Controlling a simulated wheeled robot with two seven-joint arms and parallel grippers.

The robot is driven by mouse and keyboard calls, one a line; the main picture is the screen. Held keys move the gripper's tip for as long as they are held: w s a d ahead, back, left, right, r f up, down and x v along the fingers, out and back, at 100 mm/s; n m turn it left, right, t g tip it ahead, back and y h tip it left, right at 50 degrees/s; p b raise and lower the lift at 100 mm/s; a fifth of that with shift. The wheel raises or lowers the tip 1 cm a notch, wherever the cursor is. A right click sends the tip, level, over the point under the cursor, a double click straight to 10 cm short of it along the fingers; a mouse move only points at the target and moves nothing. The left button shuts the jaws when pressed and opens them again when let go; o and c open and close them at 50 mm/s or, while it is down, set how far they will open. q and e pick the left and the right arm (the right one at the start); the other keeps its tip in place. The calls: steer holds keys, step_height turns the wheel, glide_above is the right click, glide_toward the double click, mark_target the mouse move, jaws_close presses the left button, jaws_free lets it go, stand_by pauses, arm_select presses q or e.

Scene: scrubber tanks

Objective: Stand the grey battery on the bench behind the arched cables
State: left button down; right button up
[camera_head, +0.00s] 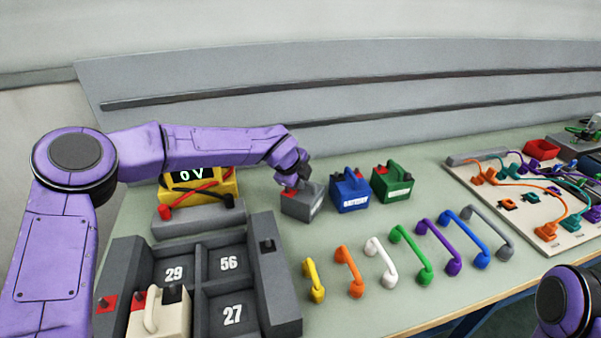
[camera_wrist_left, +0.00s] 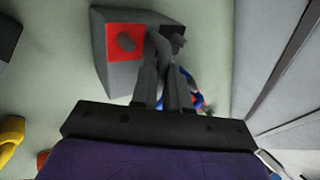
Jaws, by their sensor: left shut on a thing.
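The grey battery (camera_head: 301,206) is upright, at bench level as far as I can see, behind the row of arched cables and left of the blue battery. I cannot tell whether its base touches the bench. My left gripper (camera_head: 295,181) is shut on its handle from above. In the left wrist view the grey battery (camera_wrist_left: 116,72) shows a red patch with a dark terminal, and the left gripper (camera_wrist_left: 165,75) closes on its handle. The arched cables run from yellow (camera_head: 314,281) through white (camera_head: 381,261) to grey (camera_head: 489,231). My right gripper is out of view.
A blue battery (camera_head: 349,191) and a green battery (camera_head: 393,182) stand to the right. A yellow meter (camera_head: 199,190) reading 0 V is at left. A numbered tray (camera_head: 279,300) holds a cream battery (camera_head: 160,318). A cable board (camera_head: 510,215) lies far right.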

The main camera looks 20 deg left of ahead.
arm_select(q)
steer(key=shift+r, duration=0.2)
steer(key=c, duration=1.4)
jaws_free()
steer(key=shift+f, duration=0.2)
steer(key=shift+o, duration=1.4)
steer(key=shift+s, duration=0.1)
steer(key=shift+r, duration=0.1)
steer(key=b+v, duration=0.2)
steer(key=v, duration=1)
steer(key=shift+s, duration=0.1)
